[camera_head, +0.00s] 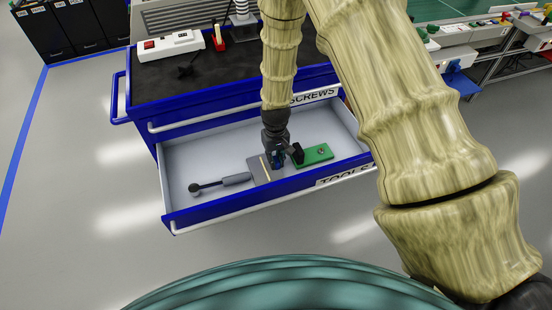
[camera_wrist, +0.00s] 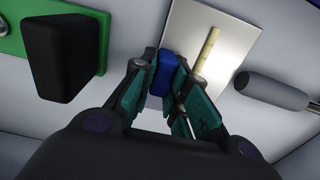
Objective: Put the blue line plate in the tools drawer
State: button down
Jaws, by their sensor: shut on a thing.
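The open drawer labelled TOOLS (camera_head: 190,159) has a pale inside and a blue front. My gripper (camera_head: 277,159) reaches down into it. In the wrist view my gripper (camera_wrist: 164,82) is shut on the blue block of the blue line plate (camera_wrist: 238,42), a pale grey plate with a thin beige line. The plate also shows in the head view (camera_head: 257,173), low inside the drawer. I cannot tell whether it touches the drawer floor. My fingers hide part of the block.
A green plate (camera_head: 322,153) with a black block lies to the right in the drawer; a dark-ended grey tool (camera_head: 236,179) lies to the left. The drawer labelled SCREWS (camera_head: 314,96) is shut above. The black cabinet top (camera_head: 150,88) holds a power strip (camera_head: 170,46).

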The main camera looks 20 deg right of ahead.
dwell(0.3)
jog(key=c, duration=1.4)
grip_release()
jog(key=shift+f, duration=0.1)
notch_tip(320, 180, up, 12)
jog(key=shift+r, duration=0.15)
